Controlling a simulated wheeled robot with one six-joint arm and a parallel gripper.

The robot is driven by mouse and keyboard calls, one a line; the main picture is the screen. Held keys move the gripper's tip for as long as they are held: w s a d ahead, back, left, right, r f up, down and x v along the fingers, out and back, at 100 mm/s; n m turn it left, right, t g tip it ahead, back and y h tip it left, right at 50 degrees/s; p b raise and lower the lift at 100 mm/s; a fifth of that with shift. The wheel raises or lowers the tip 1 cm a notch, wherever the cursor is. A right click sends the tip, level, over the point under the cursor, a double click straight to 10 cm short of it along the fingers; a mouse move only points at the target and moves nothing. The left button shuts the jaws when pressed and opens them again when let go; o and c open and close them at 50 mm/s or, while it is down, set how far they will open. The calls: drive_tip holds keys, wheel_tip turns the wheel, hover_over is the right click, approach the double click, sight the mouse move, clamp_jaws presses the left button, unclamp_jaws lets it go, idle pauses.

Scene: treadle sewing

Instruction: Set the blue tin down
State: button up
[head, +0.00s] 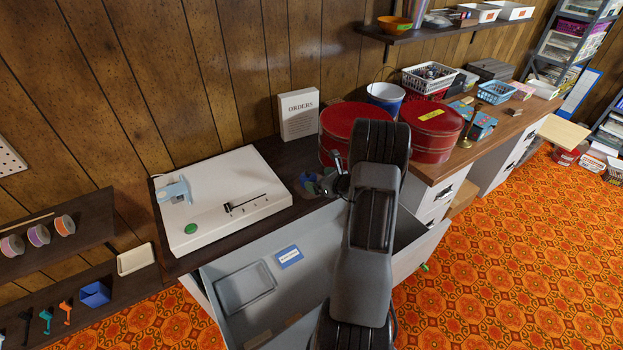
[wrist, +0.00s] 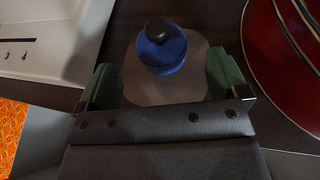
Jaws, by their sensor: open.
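The blue tin (wrist: 163,55), small and round with a dark knob on its lid, shows in the wrist view. It appears to stand upright on a brownish rounded patch or mat (wrist: 185,92) on the dark desktop. My gripper (wrist: 162,76) is open, with green finger pads to the left and right of the tin and a gap visible on both sides. The tin lies slightly beyond the line between the fingertips. In the head view my arm hides most of this spot, and only bits of blue and green show near my gripper (head: 324,184).
A white machine with a green button (head: 190,228) stands left of my gripper. Large red tins (head: 345,125) stand close behind and right, with a white ORDERS box (head: 298,114) at the wall. An open grey drawer (head: 325,240) juts out below my arm.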

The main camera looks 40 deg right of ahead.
drive_tip(key=v, duration=0.5)
drive_tip(key=s+a+r+n+g+y, duration=0.1)
drive_tip(key=a+r+n+g+y, duration=0.25)
drive_tip(key=a+n, duration=0.5)
drive_tip(key=s+a+r+n+g+y, duration=0.1)
drive_tip(key=a+r+n+g+y, duration=0.3)
drive_tip(key=a, duration=0.7)
drive_tip(key=s+a+r+n+g+h, duration=0.1)
drive_tip(key=s+a+r+n+h, duration=0.3)
drive_tip(key=s+n, duration=0.3)
drive_tip(key=s+a+r+n+g+h, duration=0.1)
drive_tip(key=s+a+r+n+h, duration=0.3)
drive_tip(key=n, duration=1)
drive_tip(key=s+a+h, duration=0.1)
drive_tip(key=s+h, duration=0.1)
drive_tip(key=s, duration=0.1)
drive_tip(key=shift+a+n, duration=0.2)
drive_tip(key=shift+n, duration=0.15)
